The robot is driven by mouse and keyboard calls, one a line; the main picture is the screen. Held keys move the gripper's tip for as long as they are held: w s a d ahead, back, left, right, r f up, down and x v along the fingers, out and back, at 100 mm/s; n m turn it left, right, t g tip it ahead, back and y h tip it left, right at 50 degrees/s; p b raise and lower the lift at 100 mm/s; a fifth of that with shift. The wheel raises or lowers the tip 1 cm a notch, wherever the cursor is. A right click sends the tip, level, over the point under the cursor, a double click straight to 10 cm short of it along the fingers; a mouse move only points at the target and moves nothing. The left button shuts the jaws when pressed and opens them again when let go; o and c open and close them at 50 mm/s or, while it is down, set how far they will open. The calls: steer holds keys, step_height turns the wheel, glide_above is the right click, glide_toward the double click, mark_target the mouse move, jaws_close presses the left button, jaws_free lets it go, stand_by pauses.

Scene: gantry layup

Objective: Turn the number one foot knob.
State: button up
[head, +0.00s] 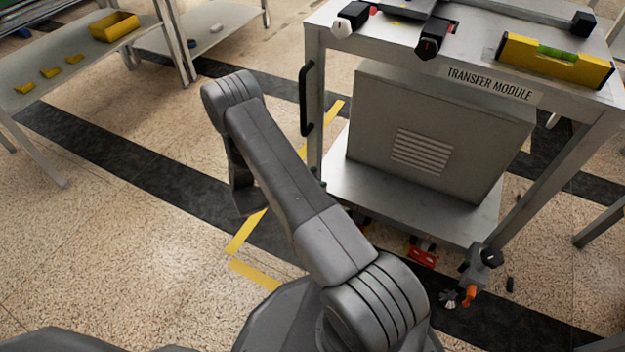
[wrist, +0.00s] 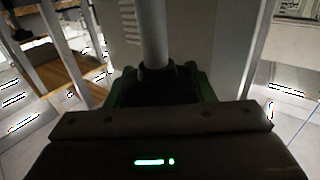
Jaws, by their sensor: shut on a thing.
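In the wrist view, my gripper (wrist: 157,92) is shut on a dark foot knob (wrist: 155,74) at the lower end of a round grey post (wrist: 152,30). Green-edged parts show at both sides of the knob. The number on the knob cannot be read. The gripper housing with its green light hides the near side. In the head view, the transfer module (head: 440,140) stands at the right, and my arm hides the gripper and its near left foot. Another foot (head: 482,257) with an orange part shows at the near right corner.
A yellow spirit level (head: 555,62) and dark fixtures (head: 435,38) sit on the module's top. A black handle (head: 306,100) is on its left side. Red parts (head: 422,252) show below the shelf. A table with a yellow bin (head: 115,27) stands far left; floor between is clear.

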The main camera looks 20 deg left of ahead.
steer(key=o, duration=1)
steer(key=p+v, duration=0.2)
steer(key=v, duration=1.1)
steer(key=shift+s+a+p, duration=0.25)
steer(key=shift+a+p, duration=0.05)
steer(key=shift+p, duration=0.1)
steer(key=b+x, duration=0.2)
steer(key=x, duration=1.1)
steer(key=shift+w+d+b, duration=0.3)
steer(key=shift+b, duration=0.05)
steer(key=shift+s+a, duration=0.1)
